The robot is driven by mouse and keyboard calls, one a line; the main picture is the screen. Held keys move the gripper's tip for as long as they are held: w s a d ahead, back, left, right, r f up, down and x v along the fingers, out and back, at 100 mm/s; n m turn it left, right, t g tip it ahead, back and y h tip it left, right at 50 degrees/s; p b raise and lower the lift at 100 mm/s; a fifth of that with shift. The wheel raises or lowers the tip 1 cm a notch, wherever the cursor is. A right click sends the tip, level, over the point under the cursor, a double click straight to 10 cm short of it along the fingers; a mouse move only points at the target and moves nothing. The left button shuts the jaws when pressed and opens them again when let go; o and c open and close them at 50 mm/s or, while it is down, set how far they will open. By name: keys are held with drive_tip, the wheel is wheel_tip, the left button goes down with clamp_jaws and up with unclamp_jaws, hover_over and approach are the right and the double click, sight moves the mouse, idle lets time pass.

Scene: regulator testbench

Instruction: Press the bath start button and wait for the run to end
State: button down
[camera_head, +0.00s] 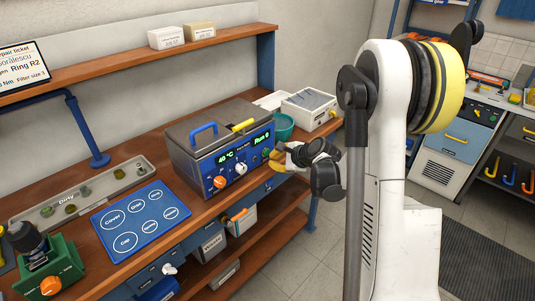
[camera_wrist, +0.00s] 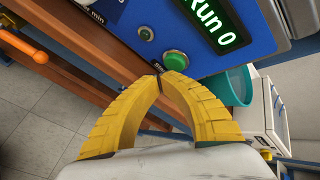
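The bath (camera_head: 215,140) is a grey box with a blue front panel, standing on the wooden bench in the head view. Its displays read 40 °C and Run 0. The round green start button (camera_wrist: 176,60) sits on the panel below the Run display in the wrist view. My gripper (camera_wrist: 160,77) has yellow ribbed fingers that meet at the tips, with nothing visible between them. The tips appear just in front of the button's lower edge; I cannot tell whether they touch it. In the head view my gripper (camera_head: 275,158) is at the panel's right end.
A small round indicator (camera_wrist: 147,33) is beside the button. A teal bowl (camera_head: 284,126) and a white box (camera_head: 309,108) stand right of the bath. A blue mat (camera_head: 141,220), a parts tray (camera_head: 40,219) and a green fixture (camera_head: 55,270) lie to the left.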

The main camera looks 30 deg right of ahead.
drive_tip(key=shift+w+a, duration=0.1)
drive_tip(key=shift+w, duration=0.25)
drive_tip(key=shift+w+a, duration=0.15)
drive_tip(key=shift+w, duration=0.3)
idle(0.6)
drive_tip(key=shift+s, duration=0.1)
drive_tip(key=shift+s+d+b, duration=0.3)
drive_tip(key=shift+s, duration=0.45)
drive_tip(key=s, duration=0.1)
drive_tip(key=s+d, duration=0.1)
drive_tip(key=s, duration=0.2)
drive_tip(key=shift+s+d+b, duration=0.35)
drive_tip(key=shift+s+b, duration=0.05)
idle(0.8)
